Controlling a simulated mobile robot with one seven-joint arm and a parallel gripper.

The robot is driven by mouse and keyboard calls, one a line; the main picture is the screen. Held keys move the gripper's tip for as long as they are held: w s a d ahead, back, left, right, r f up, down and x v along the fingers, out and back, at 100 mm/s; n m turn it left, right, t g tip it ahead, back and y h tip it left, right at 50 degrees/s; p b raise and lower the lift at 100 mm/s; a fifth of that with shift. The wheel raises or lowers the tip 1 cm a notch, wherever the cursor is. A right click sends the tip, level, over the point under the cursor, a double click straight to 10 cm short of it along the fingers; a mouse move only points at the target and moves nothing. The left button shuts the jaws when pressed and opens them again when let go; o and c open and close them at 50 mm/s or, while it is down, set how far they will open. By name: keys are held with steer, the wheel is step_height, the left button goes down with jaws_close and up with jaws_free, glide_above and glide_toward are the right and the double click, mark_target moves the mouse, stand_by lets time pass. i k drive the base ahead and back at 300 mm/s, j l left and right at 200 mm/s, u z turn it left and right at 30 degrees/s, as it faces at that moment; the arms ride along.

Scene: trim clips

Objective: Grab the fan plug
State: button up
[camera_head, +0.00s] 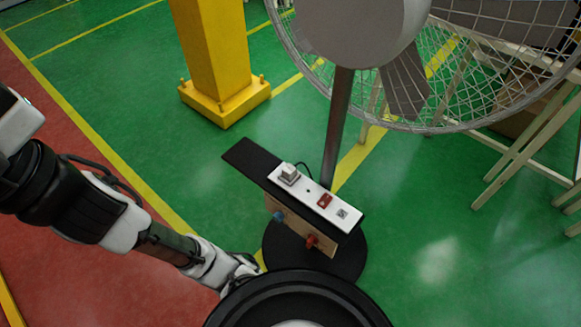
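The fan plug (289,174) is a small pale grey block. It sits on the left part of a white socket strip (309,191), with a dark cord looping behind it. The strip lies on a black board (246,158) with a wooden front. The large fan (365,30) stands behind on a grey pole. My gripper (244,268) is at the lower left of the strip, apart from the plug. Its fingertips are small and partly hidden by the black round shape at the bottom, so its opening cannot be told.
A red switch (325,201) sits on the strip right of the plug. Blue (278,216) and red (312,240) knobs stick out of the wooden front. A yellow column (217,50) stands behind left, and wooden trestles (530,150) stand at right. Green floor is open left of the board.

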mark_target(289, 172)
steer(key=j+z, duration=0.15)
steer(key=z, duration=0.2)
steer(key=j+z, duration=0.15)
steer(key=z, duration=0.15)
steer(key=j+z, duration=0.15)
steer(key=j, duration=0.15)
steer(key=k+j+z, duration=0.15)
steer(key=j, duration=0.15)
steer(key=k+j+z, duration=0.15)
steer(key=j, duration=0.15)
steer(key=k+j, duration=0.1)
steer(key=j, duration=0.2)
steer(key=k+j, duration=0.1)
steer(key=j, duration=0.25)
steer(key=j+z, duration=0.1)
steer(key=j, duration=0.2)
steer(key=i+j, duration=0.45)
steer(key=i, duration=0.25)
